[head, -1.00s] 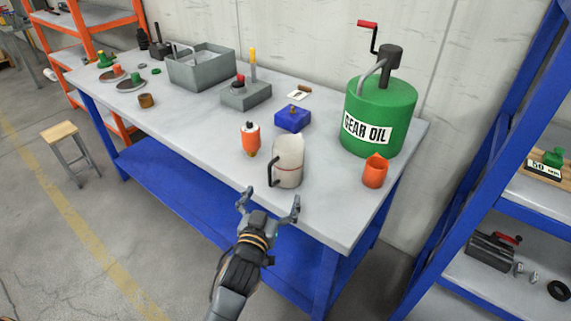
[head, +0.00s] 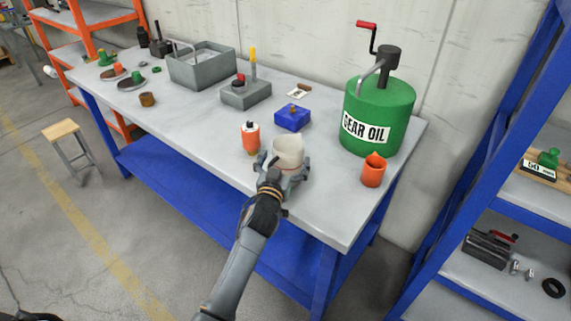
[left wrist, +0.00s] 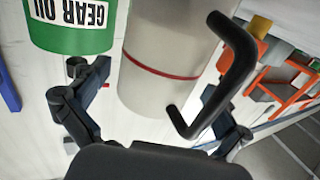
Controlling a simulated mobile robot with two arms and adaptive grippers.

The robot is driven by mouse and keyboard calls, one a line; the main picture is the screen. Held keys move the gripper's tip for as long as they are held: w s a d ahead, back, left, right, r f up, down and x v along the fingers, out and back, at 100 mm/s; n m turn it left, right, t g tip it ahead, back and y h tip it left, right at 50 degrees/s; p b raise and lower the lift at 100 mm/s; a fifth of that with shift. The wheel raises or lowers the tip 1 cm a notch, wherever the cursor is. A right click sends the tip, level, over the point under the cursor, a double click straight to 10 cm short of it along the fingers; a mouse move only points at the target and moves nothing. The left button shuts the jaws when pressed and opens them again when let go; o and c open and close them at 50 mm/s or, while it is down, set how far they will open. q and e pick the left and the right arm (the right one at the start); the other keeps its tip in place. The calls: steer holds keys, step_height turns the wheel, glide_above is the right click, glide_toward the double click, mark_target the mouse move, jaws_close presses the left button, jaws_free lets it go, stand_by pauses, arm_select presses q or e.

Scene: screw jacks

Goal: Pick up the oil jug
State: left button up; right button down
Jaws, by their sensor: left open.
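The oil jug (head: 289,152) is a cream-white jug with a red line and a black handle, standing near the front edge of the workbench. In the head view my left gripper (head: 283,166) is at the jug, partly covering its lower body and handle. In the left wrist view the jug (left wrist: 160,70) fills the middle, with its black handle (left wrist: 240,65) toward the right. My left gripper (left wrist: 155,110) is open there, one finger on each side of the jug. Contact between fingers and jug cannot be told. My right gripper is not in view.
A green gear oil drum (head: 385,105) and a blue block (head: 292,118) stand behind. The bench top (head: 190,130) is clear at front left.

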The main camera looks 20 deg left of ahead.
arm_select(q)
steer(key=shift+w, duration=0.8)
steer(key=c, duration=1.4)
steer(key=shift+c, duration=0.2)
steer(key=shift+r, duration=0.15)
